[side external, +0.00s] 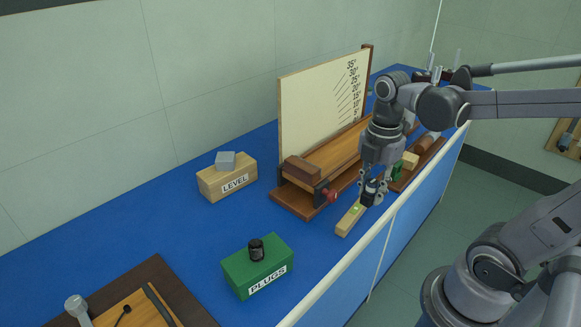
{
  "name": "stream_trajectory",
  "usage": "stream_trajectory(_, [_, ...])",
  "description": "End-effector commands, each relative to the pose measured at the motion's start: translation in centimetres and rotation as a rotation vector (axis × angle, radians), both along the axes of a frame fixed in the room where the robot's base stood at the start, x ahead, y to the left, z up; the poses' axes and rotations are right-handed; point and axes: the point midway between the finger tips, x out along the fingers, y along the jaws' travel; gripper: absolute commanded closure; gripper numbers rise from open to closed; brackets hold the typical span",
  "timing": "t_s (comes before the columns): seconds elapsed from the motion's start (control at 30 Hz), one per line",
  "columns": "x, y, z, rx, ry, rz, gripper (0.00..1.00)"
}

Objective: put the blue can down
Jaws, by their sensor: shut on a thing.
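The blue can (369,193) shows as a small dark blue, nearly black cylinder between the fingers of my gripper (371,190). My gripper points down and is shut on it, near the front edge of the blue bench. The can looks roughly upright and is partly covered by the fingers. It is just behind the far end of a pale wooden bar (346,223) in the picture; I cannot tell whether its base touches anything.
A wooden ramp with an angle board (318,105) and a red knob (330,196) stands left of my gripper. A LEVEL block (215,184) and a green PLUGS box (240,272) with a black plug (256,250) stand further left. Blue bench top (190,235) is clear between them.

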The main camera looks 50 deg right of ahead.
Motion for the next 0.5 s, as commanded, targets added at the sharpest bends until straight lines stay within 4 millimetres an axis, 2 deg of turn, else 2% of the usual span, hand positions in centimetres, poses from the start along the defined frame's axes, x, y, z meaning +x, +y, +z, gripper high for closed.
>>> stream_trajectory(0.17, [-0.2,-0.5,1.2,0.000,0.000,0.000,1.00])
stream_trajectory(0.5, [0.1,-0.4,5.5,0.000,0.000,0.003,1.00])
